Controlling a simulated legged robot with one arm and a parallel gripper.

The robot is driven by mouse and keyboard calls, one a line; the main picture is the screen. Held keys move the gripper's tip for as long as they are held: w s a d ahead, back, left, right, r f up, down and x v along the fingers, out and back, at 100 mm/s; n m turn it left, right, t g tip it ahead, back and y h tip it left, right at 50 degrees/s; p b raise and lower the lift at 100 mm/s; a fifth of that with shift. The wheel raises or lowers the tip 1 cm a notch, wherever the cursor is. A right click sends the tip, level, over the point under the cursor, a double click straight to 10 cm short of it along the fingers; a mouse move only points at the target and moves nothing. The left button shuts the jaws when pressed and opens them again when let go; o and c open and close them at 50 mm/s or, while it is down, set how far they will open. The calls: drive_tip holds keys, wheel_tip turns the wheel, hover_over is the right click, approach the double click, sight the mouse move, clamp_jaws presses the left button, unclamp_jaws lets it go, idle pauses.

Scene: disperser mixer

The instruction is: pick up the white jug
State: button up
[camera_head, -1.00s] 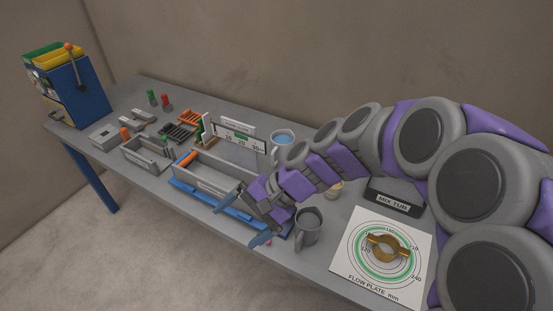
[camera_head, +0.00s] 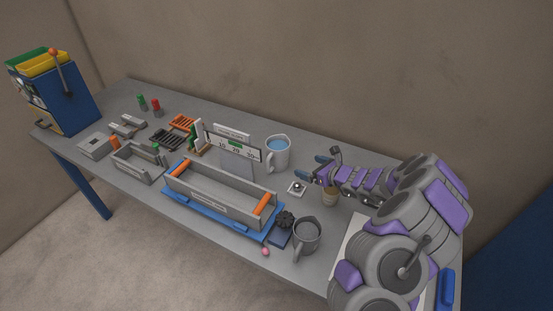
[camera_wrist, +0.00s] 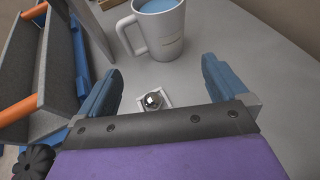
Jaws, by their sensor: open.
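The white jug (camera_head: 277,155) stands upright at the back of the table, with blue liquid inside. It also shows at the top of the wrist view (camera_wrist: 158,30), with its handle on the left side. My gripper (camera_head: 322,168) is open and empty, to the right of the jug in the head view. In the wrist view the two blue fingers (camera_wrist: 156,88) are spread wide. The jug lies beyond the fingertips, apart from them.
A small white plate with a dark knob (camera_wrist: 154,100) lies between my fingers and the jug. A grey tray with orange handles (camera_head: 215,196) stands on a blue base. A grey jug (camera_head: 306,236) stands near the front edge.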

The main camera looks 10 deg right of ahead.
sight(285, 159)
drive_tip(key=x, duration=0.4)
drive_tip(key=b+x, duration=0.1)
drive_tip(key=x, duration=0.2)
drive_tip(key=f+b+x, duration=0.1)
drive_tip(key=x, duration=0.3)
drive_tip(key=shift+w+d+f, duration=0.15)
drive_tip(key=shift+w+d, duration=0.1)
drive_tip(key=shift+w, duration=0.05)
drive_tip(key=shift+w+a, duration=0.2)
drive_tip(key=shift+w, duration=0.1)
drive_tip(key=b+x, duration=0.1)
drive_tip(key=x, duration=0.3)
drive_tip(key=shift+f, duration=0.25)
drive_tip(key=shift+w+a, duration=0.25)
drive_tip(key=shift+w, duration=0.1)
drive_tip(key=shift+c, duration=0.5)
drive_tip(key=c, duration=0.8)
wheel_tip(285, 159, up, 10)
drive_tip(key=shift+r+p, duration=0.1)
drive_tip(key=shift+p, duration=0.85)
